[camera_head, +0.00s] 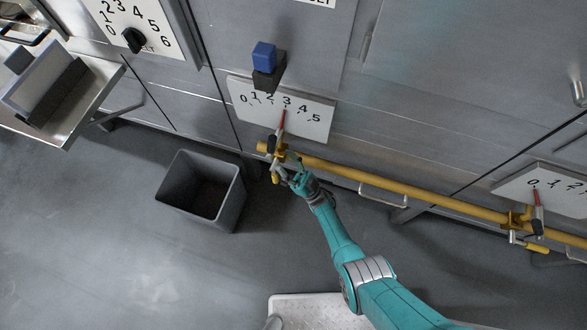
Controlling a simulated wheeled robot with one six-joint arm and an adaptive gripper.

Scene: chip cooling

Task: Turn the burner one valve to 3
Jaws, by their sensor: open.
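A white scale plate (318,128) numbered 0 to 5 is on the steel front. Its red pointer (282,121) stands at the 3. The valve (272,146) below it sits on a yellow pipe (385,183), and its yellow handle (275,174) hangs down. My gripper (285,173) is open, right beside this handle; I cannot tell whether they touch. A second valve (518,222) is at the right, with its red pointer (536,197) at 0 on another plate (568,194). No burner name is readable on either.
A grey bin (229,206) stands on the floor left of my gripper. A blue block (264,55) sticks out above the scale plate. A black knob (134,40) is at upper left, above a metal shelf (107,78). The floor at lower left is clear.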

